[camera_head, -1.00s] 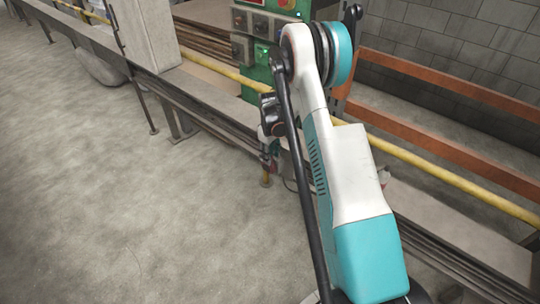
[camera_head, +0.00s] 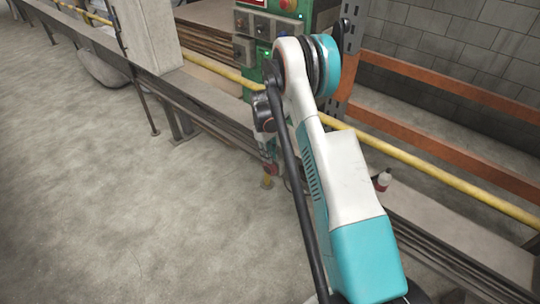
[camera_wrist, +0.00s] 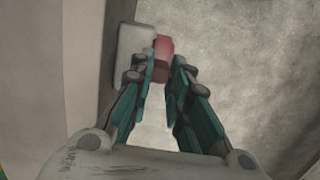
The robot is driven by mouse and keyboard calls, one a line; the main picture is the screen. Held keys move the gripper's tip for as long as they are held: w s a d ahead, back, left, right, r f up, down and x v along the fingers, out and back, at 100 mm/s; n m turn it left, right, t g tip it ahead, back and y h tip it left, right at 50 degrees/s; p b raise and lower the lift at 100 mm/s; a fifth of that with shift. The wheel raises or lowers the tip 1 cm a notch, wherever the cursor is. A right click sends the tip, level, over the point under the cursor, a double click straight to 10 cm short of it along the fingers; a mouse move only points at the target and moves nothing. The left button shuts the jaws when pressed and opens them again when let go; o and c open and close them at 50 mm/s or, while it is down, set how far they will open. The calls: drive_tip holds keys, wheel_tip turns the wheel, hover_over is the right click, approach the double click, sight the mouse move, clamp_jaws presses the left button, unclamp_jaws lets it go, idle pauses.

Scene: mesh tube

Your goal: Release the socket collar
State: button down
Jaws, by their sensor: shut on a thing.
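In the wrist view, my gripper (camera_wrist: 164,68) reaches forward with its two teal and dark fingers close together. A red block-like part (camera_wrist: 163,47), which I take to be the socket collar, sits between and just beyond the fingertips, and the fingers are shut on it. A pale grey box or plate (camera_wrist: 133,48) stands directly left of the red part. The fingers hide part of the red piece, and its far side is hard to make out.
A green control panel (camera_head: 263,27) with buttons stands behind my arm. A yellow rail (camera_head: 445,178) and orange beams (camera_head: 430,85) run along the bench. The concrete floor (camera_head: 90,200) at left is clear.

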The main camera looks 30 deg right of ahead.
drive_tip(key=c, duration=1.5)
unclamp_jaws()
drive_tip(key=shift+r, duration=0.15)
drive_tip(key=r, duration=0.4)
drive_tip(key=w+r, duration=0.1)
drive_tip(key=r, duration=0.6)
drive_tip(key=shift+w+a+r, duration=0.3)
drive_tip(key=shift+w, duration=0.05)
